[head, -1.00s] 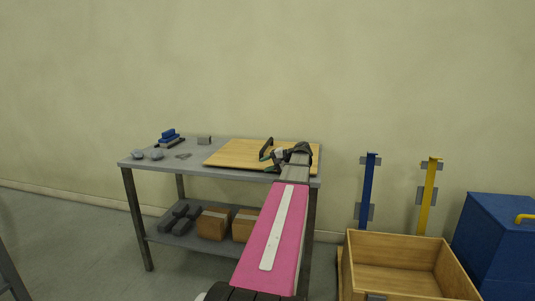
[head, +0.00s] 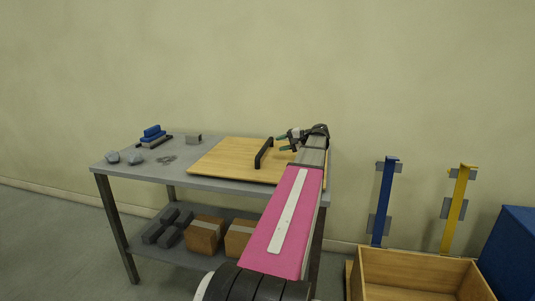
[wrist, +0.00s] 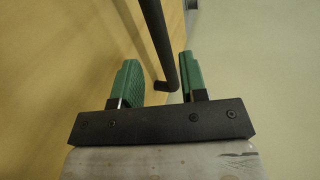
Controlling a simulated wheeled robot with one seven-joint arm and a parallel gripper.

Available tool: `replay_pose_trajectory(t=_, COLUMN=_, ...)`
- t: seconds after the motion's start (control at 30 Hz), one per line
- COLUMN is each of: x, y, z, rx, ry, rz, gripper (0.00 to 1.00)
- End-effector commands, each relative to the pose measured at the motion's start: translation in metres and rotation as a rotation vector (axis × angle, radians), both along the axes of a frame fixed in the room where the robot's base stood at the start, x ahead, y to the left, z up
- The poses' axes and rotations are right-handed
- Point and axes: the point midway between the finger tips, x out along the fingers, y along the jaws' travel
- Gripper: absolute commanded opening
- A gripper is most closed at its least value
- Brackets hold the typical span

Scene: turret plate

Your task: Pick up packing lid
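The packing lid looks like a flat light-wood board (head: 222,158) with a black bar handle (head: 264,153) standing on it. It lies on the grey table top. My gripper (head: 285,142) is open and empty, just right of the handle in the head view. In the wrist view its two green fingertips (wrist: 160,80) are apart. The black handle (wrist: 157,42) runs down between them in the picture, its bent end near the right finger, with the lid's wood (wrist: 60,70) filling the left side. I cannot tell whether the fingers are low enough to straddle the handle.
The lower shelf holds brown boxes (head: 205,234) and dark weights. An open wooden crate (head: 420,270) stands at right, below blue and yellow wall posts.

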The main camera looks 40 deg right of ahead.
Motion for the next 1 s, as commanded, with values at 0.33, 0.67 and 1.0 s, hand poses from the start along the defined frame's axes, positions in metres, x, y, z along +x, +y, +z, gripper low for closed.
replay_pose_trajectory(t=0.33, x=0.021, y=0.017, z=-0.01, rx=0.001, ry=0.0, rz=0.002, gripper=0.4)
replay_pose_trajectory(t=0.67, x=0.045, y=0.034, z=-0.021, rx=0.0, ry=0.0, rz=0.001, gripper=0.4)
replay_pose_trajectory(t=1.0, x=0.077, y=0.056, z=-0.038, rx=0.0, ry=0.0, rz=0.002, gripper=0.4)
